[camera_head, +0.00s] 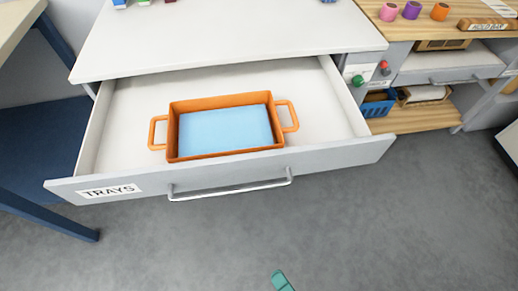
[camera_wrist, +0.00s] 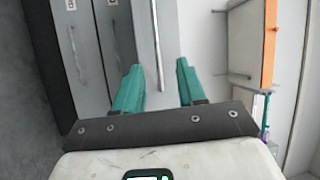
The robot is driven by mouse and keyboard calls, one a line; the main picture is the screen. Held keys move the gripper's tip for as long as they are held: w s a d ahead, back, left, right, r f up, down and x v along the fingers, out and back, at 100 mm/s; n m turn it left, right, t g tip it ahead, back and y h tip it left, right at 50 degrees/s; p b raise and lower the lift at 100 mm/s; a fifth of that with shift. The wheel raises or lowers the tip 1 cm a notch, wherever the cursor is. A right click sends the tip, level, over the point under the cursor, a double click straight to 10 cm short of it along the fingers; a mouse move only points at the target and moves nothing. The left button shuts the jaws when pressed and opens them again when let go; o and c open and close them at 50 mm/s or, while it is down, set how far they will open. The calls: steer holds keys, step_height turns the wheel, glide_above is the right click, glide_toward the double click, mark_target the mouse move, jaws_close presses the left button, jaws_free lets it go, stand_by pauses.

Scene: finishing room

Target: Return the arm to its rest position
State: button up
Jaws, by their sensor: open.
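My gripper (camera_wrist: 158,88) shows in the wrist view with two teal fingers spread apart and nothing between them. In the head view only a teal fingertip (camera_head: 282,281) shows at the bottom edge, over the grey floor and clear of the drawer. The rest of my arm is out of the head view.
A drawer (camera_head: 340,158) marked TRAYS stands open towards me, with its bar handle (camera_head: 230,190) at the front. An orange tray (camera_head: 220,102) with a light blue bottom lies in it. A blue-legged table (camera_head: 40,205) stands at left. The floor (camera_head: 330,235) in front is clear.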

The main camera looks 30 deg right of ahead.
steer(key=w+d+n+g+y+p, duration=0.2)
steer(key=w+n+g+p, duration=0.4)
steer(key=w+n+g, duration=0.4)
steer(key=s+d+r+n+g+h+p, duration=0.2)
steer(key=s+d+r+g, duration=0.1)
steer(key=d, duration=0.5)
steer(key=s+d+r+n+g+h+p, duration=0.2)
steer(key=s+d+r+g+h, duration=0.1)
steer(key=d, duration=0.6)
steer(key=shift+s+r+n+g, duration=0.3)
steer(key=shift+s+r+g, duration=0.15)
steer(key=shift+r+g, duration=0.6)
